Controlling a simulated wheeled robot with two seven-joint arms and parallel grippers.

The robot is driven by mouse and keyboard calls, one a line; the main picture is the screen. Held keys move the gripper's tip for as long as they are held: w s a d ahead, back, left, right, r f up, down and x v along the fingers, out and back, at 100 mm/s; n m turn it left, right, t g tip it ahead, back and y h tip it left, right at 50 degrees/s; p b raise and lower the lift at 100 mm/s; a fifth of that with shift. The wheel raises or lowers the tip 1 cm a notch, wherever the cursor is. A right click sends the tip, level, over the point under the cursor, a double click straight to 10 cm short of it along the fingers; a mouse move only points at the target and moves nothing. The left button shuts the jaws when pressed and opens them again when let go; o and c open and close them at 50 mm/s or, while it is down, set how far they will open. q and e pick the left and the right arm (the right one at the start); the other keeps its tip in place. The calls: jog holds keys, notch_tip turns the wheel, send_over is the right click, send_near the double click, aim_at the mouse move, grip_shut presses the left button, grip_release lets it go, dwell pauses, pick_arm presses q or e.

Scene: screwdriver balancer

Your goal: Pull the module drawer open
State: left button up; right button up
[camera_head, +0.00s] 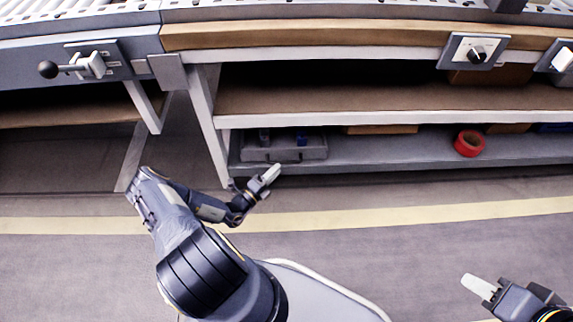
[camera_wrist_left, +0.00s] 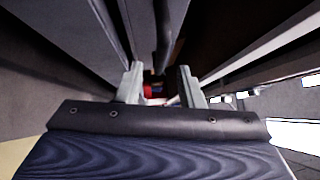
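I cannot pick out a thing that is clearly the module drawer. A grey open-topped box (camera_head: 285,152) with a few small items in it sits on the lower shelf under the bench. My left gripper (camera_head: 270,173) is low, just in front of the shelf edge near that box. The left wrist view shows its two fingers (camera_wrist_left: 160,85) apart with no thing held between them. Whether it touches the shelf is unclear. My right gripper (camera_head: 480,287) is at the lower right over the floor, away from the bench. Its finger opening cannot be made out.
A red ring-shaped roll (camera_head: 469,143) lies on the lower shelf at the right. A lever with a black knob (camera_head: 48,69) juts from the left bench front. A switch plate (camera_head: 474,51) is on the right bench front. The floor (camera_head: 400,245) before the bench is clear.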

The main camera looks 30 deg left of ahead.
aim_at(284, 162)
pick_arm(q)
jog(key=shift+b+x, duration=0.55)
jog(key=shift+x, duration=2.15)
jog(key=shift+r, duration=0.1)
grip_shut()
